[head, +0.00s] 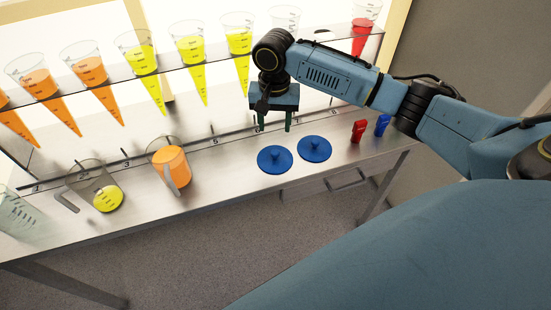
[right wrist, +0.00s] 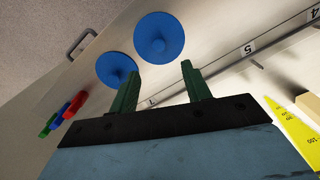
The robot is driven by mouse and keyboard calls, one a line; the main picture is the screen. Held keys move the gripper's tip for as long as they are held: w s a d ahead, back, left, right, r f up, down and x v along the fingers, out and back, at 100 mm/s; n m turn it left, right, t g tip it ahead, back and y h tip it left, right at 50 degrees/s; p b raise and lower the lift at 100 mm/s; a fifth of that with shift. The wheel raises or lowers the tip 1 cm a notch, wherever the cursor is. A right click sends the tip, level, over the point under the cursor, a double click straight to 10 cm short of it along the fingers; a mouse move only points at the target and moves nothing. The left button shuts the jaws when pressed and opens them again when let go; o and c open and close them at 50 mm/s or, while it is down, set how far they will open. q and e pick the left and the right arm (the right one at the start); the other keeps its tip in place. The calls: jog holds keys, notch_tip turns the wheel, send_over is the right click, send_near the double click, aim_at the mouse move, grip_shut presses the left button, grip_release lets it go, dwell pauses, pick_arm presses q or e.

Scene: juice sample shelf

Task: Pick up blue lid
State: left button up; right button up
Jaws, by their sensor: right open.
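Two round blue lids with knobs lie flat on the metal table near its front edge. The left blue lid (head: 275,159) and the right blue lid (head: 314,149) are side by side in the head view. In the right wrist view they are a blue lid (right wrist: 159,38) near the top middle and another blue lid (right wrist: 116,69) partly behind a finger. My right gripper (head: 275,122) points down above the table, behind the lids and apart from them. Its two green fingers (right wrist: 160,78) are apart with nothing between them. My left gripper is not in view.
A red clip (head: 359,131) and a blue clip (head: 382,124) stand right of the lids. An orange-filled jug (head: 171,165) and a yellow-filled jug (head: 95,187) stand to the left. A rack (head: 215,59) of cone-shaped cups spans the back.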

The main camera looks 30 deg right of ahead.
jog(key=b, duration=0.1)
send_over(275, 152)
jog(key=f, duration=0.5)
jog(key=shift+w+a, duration=0.15)
jog(key=shift+w, duration=0.05)
jog(key=shift+f, duration=0.35)
jog(key=f+b, duration=0.1)
jog(key=f, duration=0.1)
jog(key=f+b, duration=0.1)
jog(key=f, duration=0.1)
jog(key=shift+s+d, duration=0.2)
jog(key=shift+f, duration=0.5)
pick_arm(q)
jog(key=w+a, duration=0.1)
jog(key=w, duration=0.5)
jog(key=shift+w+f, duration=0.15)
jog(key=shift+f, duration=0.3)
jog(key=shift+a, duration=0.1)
pick_arm(e)
grip_shut()
jog(key=shift+r, duration=0.1)
